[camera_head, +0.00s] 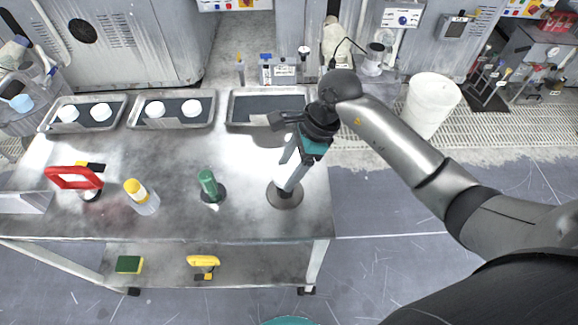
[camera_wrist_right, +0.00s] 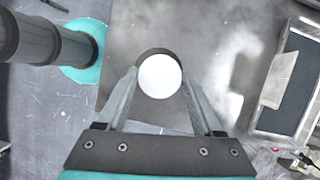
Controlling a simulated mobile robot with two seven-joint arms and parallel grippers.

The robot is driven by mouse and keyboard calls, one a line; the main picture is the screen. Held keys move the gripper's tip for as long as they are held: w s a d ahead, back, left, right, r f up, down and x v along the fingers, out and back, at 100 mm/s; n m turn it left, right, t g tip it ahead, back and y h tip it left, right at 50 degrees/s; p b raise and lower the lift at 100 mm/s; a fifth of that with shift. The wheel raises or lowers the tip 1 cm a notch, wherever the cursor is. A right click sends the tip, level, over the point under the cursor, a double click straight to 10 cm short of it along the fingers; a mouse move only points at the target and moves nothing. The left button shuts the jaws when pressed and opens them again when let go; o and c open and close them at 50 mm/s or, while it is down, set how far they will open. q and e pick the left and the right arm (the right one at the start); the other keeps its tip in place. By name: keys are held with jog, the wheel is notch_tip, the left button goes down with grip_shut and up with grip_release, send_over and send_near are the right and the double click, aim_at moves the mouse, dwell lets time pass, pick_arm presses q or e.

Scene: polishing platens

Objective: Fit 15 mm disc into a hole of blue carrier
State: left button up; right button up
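My right gripper (camera_head: 290,168) points down over the front right of the metal table. Its fingertips (camera_wrist_right: 160,82) stand on either side of a white round-topped object (camera_wrist_right: 160,76); I cannot tell if they press on it. In the head view this white object is mostly hidden by the fingers, above a dark round base (camera_head: 285,201). White discs lie in pairs in the left tray (camera_head: 84,98) and the middle tray (camera_head: 172,94). The right tray (camera_head: 266,92) has a dark, bare floor. I cannot pick out a blue carrier or a 15 mm disc. My left gripper is not in view.
On the table (camera_head: 165,218) stand a green-topped item (camera_head: 208,184), a yellow-capped bottle (camera_head: 141,196) and a red-framed item (camera_head: 74,177). The lower shelf holds a sponge (camera_head: 129,264) and a yellow tool (camera_head: 203,261). A white bin (camera_head: 431,104) stands right of the table.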

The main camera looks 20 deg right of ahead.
jog(key=o, duration=0.5)
jog(key=shift+c, duration=0.2)
jog(key=shift+r, duration=0.1)
jog(key=p+v, duration=0.1)
jog(key=v, duration=1.1)
